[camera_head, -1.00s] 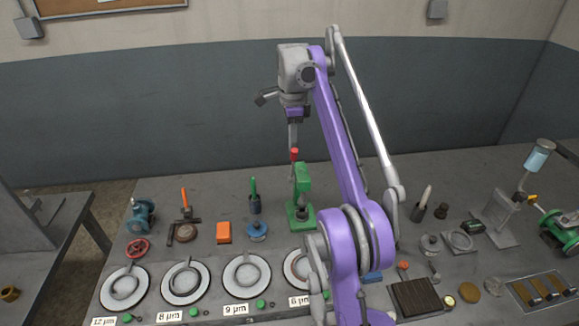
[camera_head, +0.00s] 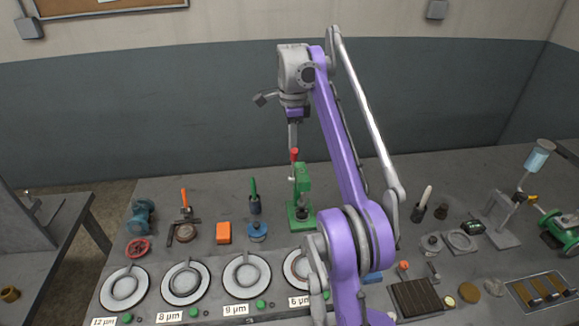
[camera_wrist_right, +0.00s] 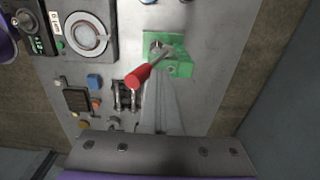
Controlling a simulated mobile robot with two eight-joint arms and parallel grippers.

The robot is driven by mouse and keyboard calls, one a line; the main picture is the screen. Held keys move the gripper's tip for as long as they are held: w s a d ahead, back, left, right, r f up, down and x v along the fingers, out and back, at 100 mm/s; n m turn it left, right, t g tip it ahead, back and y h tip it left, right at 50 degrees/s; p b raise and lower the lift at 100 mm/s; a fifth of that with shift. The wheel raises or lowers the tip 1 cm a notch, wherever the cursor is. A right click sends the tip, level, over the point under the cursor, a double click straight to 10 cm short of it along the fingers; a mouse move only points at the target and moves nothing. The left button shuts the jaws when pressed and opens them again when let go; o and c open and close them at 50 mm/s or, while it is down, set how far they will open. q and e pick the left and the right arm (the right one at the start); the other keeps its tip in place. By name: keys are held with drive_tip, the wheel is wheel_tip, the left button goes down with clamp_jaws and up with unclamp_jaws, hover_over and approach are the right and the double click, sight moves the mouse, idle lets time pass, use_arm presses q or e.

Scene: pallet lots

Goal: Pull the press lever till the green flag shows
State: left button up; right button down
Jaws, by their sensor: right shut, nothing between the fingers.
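The green press (camera_head: 303,183) stands upright toward the back of the bench, left of my raised purple right arm. Its lever has a red knob (camera_head: 294,155) at the top. My right gripper (camera_head: 293,146) points down just above this knob, shut and empty. In the right wrist view, the red knob (camera_wrist_right: 138,77) ends a grey rod that leans out from the green press body (camera_wrist_right: 178,68). The pale shut fingers are beside the rod there; I cannot tell whether they touch it. My left gripper is not in view.
Round plates (camera_head: 185,283) with number labels line the front left. A blue valve (camera_head: 142,216), an orange block (camera_head: 223,232) and a green-handled tool (camera_head: 254,196) stand left of the press. A dark ribbed plate (camera_head: 416,298) lies front right. Bare bench shows behind the press.

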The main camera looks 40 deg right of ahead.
sight(295, 148)
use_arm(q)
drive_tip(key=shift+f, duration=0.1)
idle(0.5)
use_arm(e)
drive_tip(key=shift+s+a+f+b, duration=0.25)
drive_tip(key=shift+s+a+b, duration=0.1)
drive_tip(key=shift+s+b, duration=0.2)
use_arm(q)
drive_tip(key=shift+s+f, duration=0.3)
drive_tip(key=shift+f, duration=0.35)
use_arm(e)
drive_tip(key=shift+s+a+r, duration=0.1)
drive_tip(key=shift+s, duration=0.25)
drive_tip(key=shift+w, duration=0.1)
drive_tip(key=shift+s+a+f, duration=0.15)
drive_tip(key=shift+s+f, duration=0.1)
drive_tip(key=shift+s+a+f+b, duration=0.2)
drive_tip(key=shift+s+b, duration=0.25)
drive_tip(key=shift+b, duration=0.15)
drive_tip(key=shift+s+a+r, duration=0.1)
drive_tip(key=shift+s+r, duration=0.05)
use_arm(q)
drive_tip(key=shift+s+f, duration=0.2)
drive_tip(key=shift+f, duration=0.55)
